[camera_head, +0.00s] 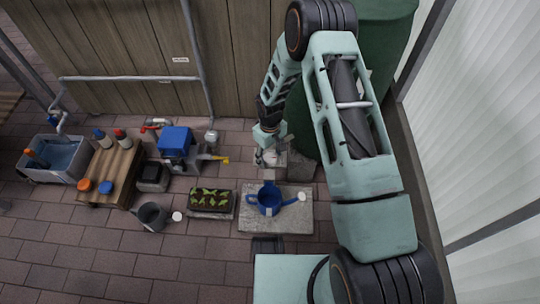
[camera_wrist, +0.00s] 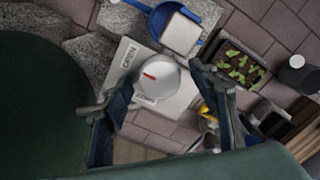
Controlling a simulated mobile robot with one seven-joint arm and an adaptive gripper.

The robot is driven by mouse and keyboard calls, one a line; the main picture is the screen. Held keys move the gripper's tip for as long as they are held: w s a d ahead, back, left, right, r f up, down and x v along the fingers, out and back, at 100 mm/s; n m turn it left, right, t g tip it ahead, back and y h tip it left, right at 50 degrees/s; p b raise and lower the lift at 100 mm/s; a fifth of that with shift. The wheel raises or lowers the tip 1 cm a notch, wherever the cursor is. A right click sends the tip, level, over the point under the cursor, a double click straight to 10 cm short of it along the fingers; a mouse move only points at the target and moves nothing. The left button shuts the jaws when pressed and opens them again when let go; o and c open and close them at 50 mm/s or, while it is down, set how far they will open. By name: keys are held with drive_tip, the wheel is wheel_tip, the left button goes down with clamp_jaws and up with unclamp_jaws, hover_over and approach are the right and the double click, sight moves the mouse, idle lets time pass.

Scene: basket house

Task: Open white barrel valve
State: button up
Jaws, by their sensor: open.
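In the wrist view, a white round valve knob (camera_wrist: 157,84) with a short red mark sits on a pale plate (camera_wrist: 124,82) with small dark labels. A white square block (camera_wrist: 181,34) lies beside the knob, over the blue watering can (camera_wrist: 206,10). My gripper (camera_wrist: 158,88) is open, with one finger on each side of the knob; contact cannot be told. In the head view, my gripper (camera_head: 268,137) points down in front of the green barrel (camera_head: 383,22), over the pale valve area (camera_head: 272,157). My arm hides much of the barrel.
The blue watering can (camera_head: 269,199) stands on a stone slab (camera_head: 297,216) just in front. A seedling tray (camera_head: 209,199), a blue box (camera_head: 175,141), a wooden bench (camera_head: 113,166) and a grey tub (camera_head: 55,158) lie left.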

sight(270, 157)
wheel_tip(270, 157, up, 12)
idle(0.6)
idle(0.4)
